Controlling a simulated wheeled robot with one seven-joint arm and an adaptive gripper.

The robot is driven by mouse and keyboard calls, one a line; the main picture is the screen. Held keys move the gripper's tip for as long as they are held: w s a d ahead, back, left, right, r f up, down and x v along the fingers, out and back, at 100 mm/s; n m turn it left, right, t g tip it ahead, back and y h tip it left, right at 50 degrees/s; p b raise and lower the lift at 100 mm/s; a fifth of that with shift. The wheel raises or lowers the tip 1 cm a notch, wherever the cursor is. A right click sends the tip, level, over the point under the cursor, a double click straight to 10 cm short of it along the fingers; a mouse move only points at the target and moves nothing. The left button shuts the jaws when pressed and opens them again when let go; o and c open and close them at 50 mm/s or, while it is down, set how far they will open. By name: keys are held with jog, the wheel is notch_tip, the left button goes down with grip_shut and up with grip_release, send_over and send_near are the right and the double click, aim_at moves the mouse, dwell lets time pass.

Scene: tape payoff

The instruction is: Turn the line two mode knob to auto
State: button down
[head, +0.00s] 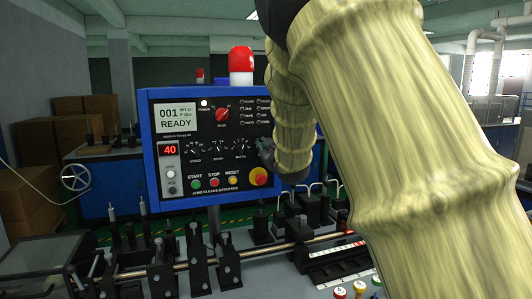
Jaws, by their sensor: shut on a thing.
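The blue-framed control panel (180,140) stands in the middle of the head view. A red rotary knob (221,114) shows on its upper half, with nothing touching it. I cannot read the small labels around it, so I cannot tell whether it is the line two mode knob. My gripper (265,150) is a small dark shape at the panel's right side, right of the small dials (219,147). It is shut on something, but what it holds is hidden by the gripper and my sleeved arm.
A yellow-and-red stop button (258,177) sits just below my gripper. START, STOP and RESET buttons (214,182) are to its left. A red-and-white beacon (241,66) tops the panel. Metal rods and black brackets (160,272) crowd the bench in front. My arm covers the right side.

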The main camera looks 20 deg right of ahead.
jog(key=shift+f, duration=0.1)
dwell(0.4)
jog(key=c, duration=1.8)
grip_release()
jog(key=s, duration=1.2)
jog(key=shift+d, duration=0.25)
